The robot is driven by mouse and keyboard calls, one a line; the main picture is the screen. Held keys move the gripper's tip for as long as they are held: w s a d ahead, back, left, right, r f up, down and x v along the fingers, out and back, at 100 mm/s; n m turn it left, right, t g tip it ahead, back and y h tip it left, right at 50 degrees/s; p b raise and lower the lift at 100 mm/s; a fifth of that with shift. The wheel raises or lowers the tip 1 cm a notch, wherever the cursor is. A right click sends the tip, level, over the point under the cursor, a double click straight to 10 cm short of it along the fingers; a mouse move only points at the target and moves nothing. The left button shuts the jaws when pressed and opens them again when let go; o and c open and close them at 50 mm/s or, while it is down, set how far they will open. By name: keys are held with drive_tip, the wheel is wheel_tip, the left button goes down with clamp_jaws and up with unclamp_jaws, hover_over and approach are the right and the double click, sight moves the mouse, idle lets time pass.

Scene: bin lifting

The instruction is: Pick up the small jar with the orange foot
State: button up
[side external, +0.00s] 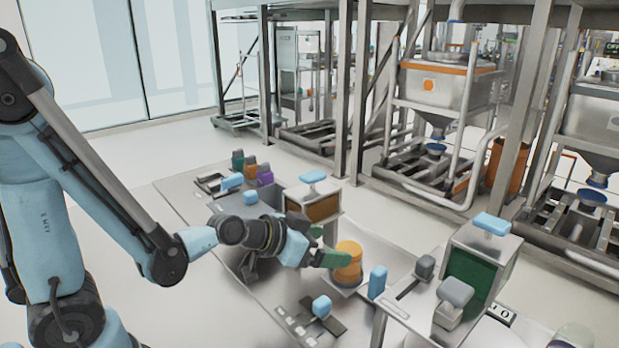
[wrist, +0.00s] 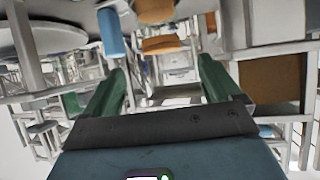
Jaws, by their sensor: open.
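An orange, roughly cylindrical piece (side external: 348,262) stands on a small grey stand in the side external view. I cannot make out a separate jar body or foot on it. In the wrist view, orange parts (wrist: 165,44) show ahead, between the lines of my fingers. My gripper (side external: 328,247) is stretched out level towards the piece, with its green fingers spread apart. One finger partly overlaps the piece in the side view; I cannot tell whether they touch. In the wrist view my gripper (wrist: 162,70) is open, with nothing between the fingers.
A blue block (side external: 377,282) stands just right of the orange piece. A brown-panelled box (side external: 314,205) with a blue handle stands behind my gripper. A green-panelled box (side external: 478,258) is at the right. A blue-topped black piece (side external: 322,308) lies in front.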

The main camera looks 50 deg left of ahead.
sight(348, 248)
drive_tip(key=shift+x, duration=2.6)
drive_tip(key=shift+a+f, duration=0.15)
drive_tip(key=shift+a, duration=0.05)
drive_tip(key=shift+c, duration=0.2)
drive_tip(key=c, duration=1.5)
